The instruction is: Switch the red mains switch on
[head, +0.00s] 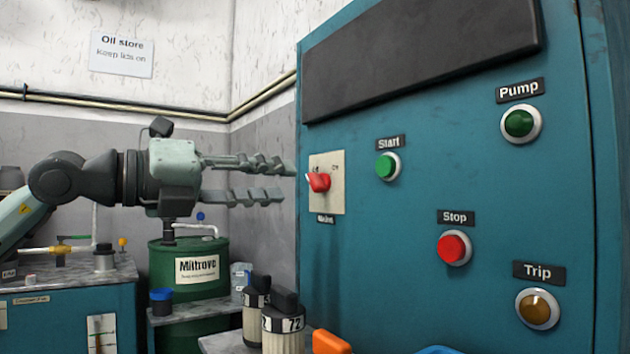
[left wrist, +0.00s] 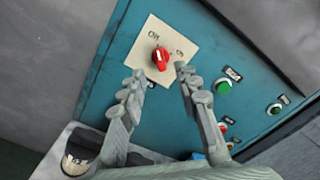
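The red mains switch (head: 319,182) is a rotary knob on a cream plate (head: 337,200) at the left edge of the teal cabinet front. A small dark label sits below it. In the left wrist view the red knob (left wrist: 160,57) shows on its plate, just beyond and between the fingertips. My left gripper (head: 290,182) comes in from the left with its fingers spread open, level with the knob and seemingly a little short of it. It shows in the left wrist view too (left wrist: 160,74), with nothing between the fingers. My right gripper is not in view.
The teal cabinet (head: 400,270) also carries a green Start button (head: 387,166), red Stop button (head: 454,248), green Pump lamp (head: 520,123) and amber Trip lamp (head: 537,309). Black-topped bottles (head: 284,325) stand below. A green drum (head: 185,265) stands behind the arm.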

